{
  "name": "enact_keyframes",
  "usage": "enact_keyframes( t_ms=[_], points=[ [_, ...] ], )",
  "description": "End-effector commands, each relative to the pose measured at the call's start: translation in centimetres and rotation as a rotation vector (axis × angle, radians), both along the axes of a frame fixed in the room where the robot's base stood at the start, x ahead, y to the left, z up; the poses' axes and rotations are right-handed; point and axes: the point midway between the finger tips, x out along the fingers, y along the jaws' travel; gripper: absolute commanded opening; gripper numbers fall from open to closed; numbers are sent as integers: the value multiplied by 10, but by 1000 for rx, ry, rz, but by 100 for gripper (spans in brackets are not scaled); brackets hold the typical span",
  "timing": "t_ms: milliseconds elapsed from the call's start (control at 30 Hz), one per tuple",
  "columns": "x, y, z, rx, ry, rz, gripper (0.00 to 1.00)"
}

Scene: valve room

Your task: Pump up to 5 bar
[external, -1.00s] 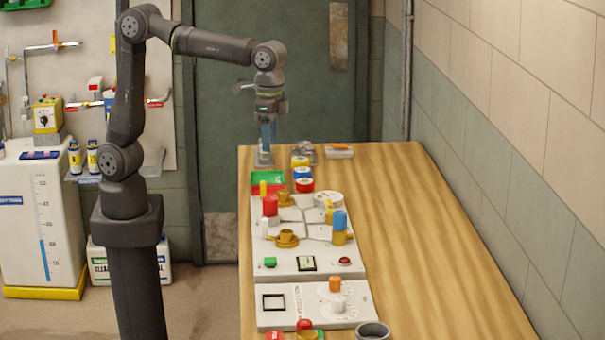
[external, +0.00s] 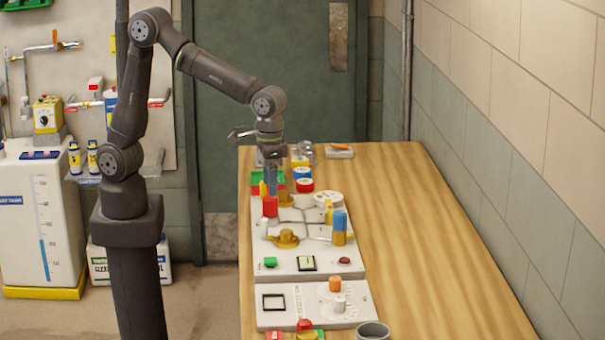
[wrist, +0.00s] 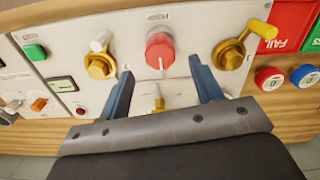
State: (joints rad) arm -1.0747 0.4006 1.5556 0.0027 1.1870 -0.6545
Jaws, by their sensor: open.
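The grey valve panel (external: 300,222) lies on the wooden bench. A red knob (external: 270,206) stands near its left edge; in the wrist view the red knob (wrist: 160,48) has a white pointer line and a small label, too blurred to read. My gripper (external: 270,190) points down above the panel, just behind the red knob. In the wrist view my gripper (wrist: 162,78) is open and empty, its two blue fingers apart with the red knob ahead between them. A small display (external: 307,263) sits on the panel's near edge; it also shows in the wrist view (wrist: 62,85), its reading too small to tell.
Brass valves flank the red knob, one with a white handle (wrist: 100,62), one with a yellow handle (wrist: 232,55). A blue-topped post (external: 340,225), green button (external: 270,262) and red button (external: 344,261) are also on the panel. The bench's right side (external: 430,240) is clear.

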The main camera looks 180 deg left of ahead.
Motion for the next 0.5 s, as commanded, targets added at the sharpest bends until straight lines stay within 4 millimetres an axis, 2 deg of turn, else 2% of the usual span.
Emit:
enact_keyframes(
  t_ms=[33, 200, 333, 500],
  points=[
    [-1, -1, -12, -6, 3, 0, 60],
    [-1, -1, -42, -3, 2, 0, 60],
    [-1, 0, -57, -2, 2, 0, 60],
    [0, 0, -65, 0, 0, 0, 60]
  ],
)
